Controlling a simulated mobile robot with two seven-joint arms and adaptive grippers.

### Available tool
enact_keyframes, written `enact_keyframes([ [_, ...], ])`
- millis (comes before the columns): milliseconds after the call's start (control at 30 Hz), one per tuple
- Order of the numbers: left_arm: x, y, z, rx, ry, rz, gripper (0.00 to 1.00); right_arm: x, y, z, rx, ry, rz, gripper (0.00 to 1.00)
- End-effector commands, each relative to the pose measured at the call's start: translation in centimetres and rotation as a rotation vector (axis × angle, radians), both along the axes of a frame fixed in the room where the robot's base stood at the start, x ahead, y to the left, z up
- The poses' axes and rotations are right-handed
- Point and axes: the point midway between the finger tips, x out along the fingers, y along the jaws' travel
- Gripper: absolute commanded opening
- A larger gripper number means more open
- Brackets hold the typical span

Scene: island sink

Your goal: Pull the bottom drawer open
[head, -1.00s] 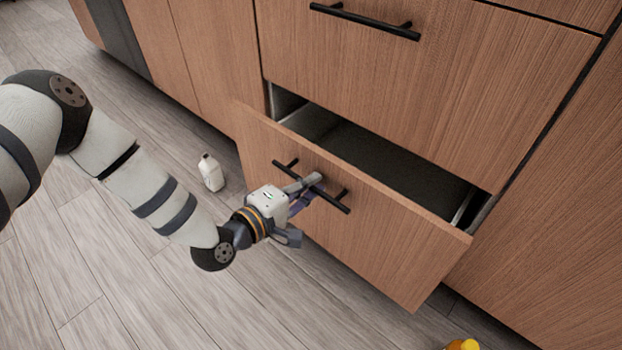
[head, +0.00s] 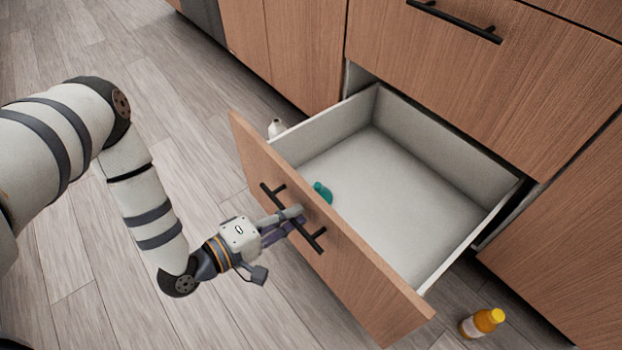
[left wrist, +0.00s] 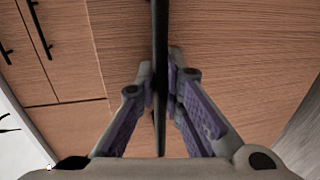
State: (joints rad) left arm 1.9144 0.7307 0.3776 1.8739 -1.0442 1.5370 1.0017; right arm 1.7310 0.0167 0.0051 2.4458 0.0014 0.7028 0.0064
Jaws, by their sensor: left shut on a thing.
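The bottom drawer (head: 400,190) stands well out from the cabinet, and its pale interior shows. Its wooden front (head: 375,285) carries a black bar handle (head: 313,240). My left gripper (head: 296,216) is shut on this handle near its middle. In the left wrist view the two fingers (left wrist: 164,90) close on both sides of the dark handle bar (left wrist: 160,50). A small teal object (head: 322,192) lies inside the drawer near the front. My right gripper is not in view.
A white bottle (head: 276,128) shows partly behind the drawer's left side. A closed drawer with a black handle (head: 455,20) is above. The wooden floor at left is clear.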

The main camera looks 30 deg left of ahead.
Motion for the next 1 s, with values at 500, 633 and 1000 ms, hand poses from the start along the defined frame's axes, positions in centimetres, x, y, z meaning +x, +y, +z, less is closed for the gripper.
enact_keyframes([
  [500, -3.3, 1.2, 0.1, -0.002, -0.005, 0.001, 0.00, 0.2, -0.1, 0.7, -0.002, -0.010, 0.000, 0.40],
  [633, -3.3, 1.2, 0.1, -0.002, -0.005, 0.001, 0.00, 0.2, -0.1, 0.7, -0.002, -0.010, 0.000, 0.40],
  [1000, -3.3, 1.2, 0.0, -0.001, -0.003, 0.001, 0.29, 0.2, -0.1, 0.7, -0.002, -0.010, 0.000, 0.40],
])
